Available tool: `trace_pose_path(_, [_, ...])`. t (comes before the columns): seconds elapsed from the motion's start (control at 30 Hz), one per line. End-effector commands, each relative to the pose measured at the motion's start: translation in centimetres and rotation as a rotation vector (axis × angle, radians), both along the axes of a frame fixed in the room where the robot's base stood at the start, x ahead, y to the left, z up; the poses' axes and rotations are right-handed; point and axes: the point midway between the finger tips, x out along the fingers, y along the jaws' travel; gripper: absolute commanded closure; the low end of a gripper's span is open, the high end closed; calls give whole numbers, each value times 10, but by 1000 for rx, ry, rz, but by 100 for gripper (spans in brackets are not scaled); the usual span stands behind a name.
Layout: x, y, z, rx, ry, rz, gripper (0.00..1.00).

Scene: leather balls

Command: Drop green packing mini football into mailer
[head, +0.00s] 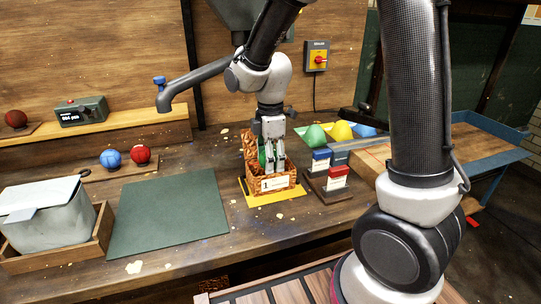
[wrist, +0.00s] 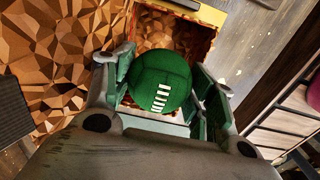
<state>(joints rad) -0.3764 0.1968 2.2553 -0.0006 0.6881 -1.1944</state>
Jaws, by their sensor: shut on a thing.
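My gripper (head: 270,160) points down at the mailer and is shut on the green mini football (wrist: 162,82), with one finger on each side of it. The ball has white lacing and shows only as a green sliver (head: 262,157) between the fingers in the head view. The mailer (head: 272,184) is an open, copper-brown faceted box with a white label marked 1, its lid raised at the back. The fingertips and ball are at its mouth; how deep they are is hard to tell. In the wrist view, the mailer's faceted lid (wrist: 60,55) fills the upper left.
The mailer stands on a yellow mat (head: 277,197). A rack with blue and red blocks (head: 337,179) is close on its right. A green mat (head: 165,215) lies clear at left, beside a grey lidded bin (head: 48,215). Blue (head: 110,159) and red (head: 141,154) balls sit behind.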

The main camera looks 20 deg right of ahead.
Motion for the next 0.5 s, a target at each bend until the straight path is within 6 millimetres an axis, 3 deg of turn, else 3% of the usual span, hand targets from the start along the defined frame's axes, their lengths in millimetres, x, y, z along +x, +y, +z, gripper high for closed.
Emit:
trace_pose_path(0.27, [-1,0,-5,0,4,-1,71])
trace_pose_path(0.3, [-1,0,-5,-1,4,-1,42])
trace_pose_path(0.43, [-2,0,-5,-1,5,-1,19])
trace_pose_path(0.5, [-1,0,-5,-1,4,-1,19])
